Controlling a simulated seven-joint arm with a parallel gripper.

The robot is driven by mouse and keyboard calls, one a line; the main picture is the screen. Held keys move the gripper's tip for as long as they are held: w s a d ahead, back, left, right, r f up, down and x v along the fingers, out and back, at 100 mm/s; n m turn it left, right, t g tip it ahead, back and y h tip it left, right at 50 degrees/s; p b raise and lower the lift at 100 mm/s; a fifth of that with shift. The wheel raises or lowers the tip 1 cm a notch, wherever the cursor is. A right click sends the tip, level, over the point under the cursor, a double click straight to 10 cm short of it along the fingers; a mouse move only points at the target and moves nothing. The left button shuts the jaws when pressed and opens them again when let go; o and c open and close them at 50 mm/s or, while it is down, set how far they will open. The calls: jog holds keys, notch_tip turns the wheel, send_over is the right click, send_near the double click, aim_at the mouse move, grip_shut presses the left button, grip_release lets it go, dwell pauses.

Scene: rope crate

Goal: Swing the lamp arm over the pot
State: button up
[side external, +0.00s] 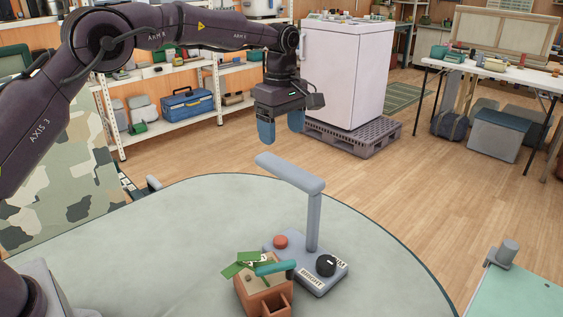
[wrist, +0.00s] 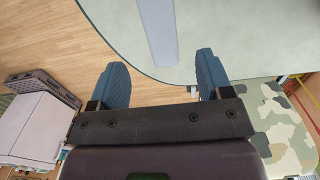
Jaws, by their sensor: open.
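The lamp has a grey base (side external: 306,262) with a red button, a black dial and a "BRIGHT" label, and an upright post (side external: 314,222). Its flat grey lamp arm (side external: 290,173) reaches from the post top toward the back left, away from above the pot. The lamp arm also shows in the wrist view (wrist: 157,32), at the top. My gripper (side external: 281,134) points down, open and empty, above and behind the lamp arm's free end. Its blue fingers show in the wrist view (wrist: 161,72).
A teal bar (side external: 274,267) lies across the pot's top near the base. The round grey-green table (side external: 190,225) is clear to the left. A mint surface (side external: 520,290) with a grey peg is at right. A white cabinet (side external: 345,70) stands on a pallet behind.

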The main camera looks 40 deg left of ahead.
aim_at(281, 163)
notch_tip(281, 163, down, 8)
jog(key=shift+f, duration=0.1)
jog(key=shift+c, duration=0.2)
jog(key=c, duration=1.2)
jog(key=shift+c, duration=0.2)
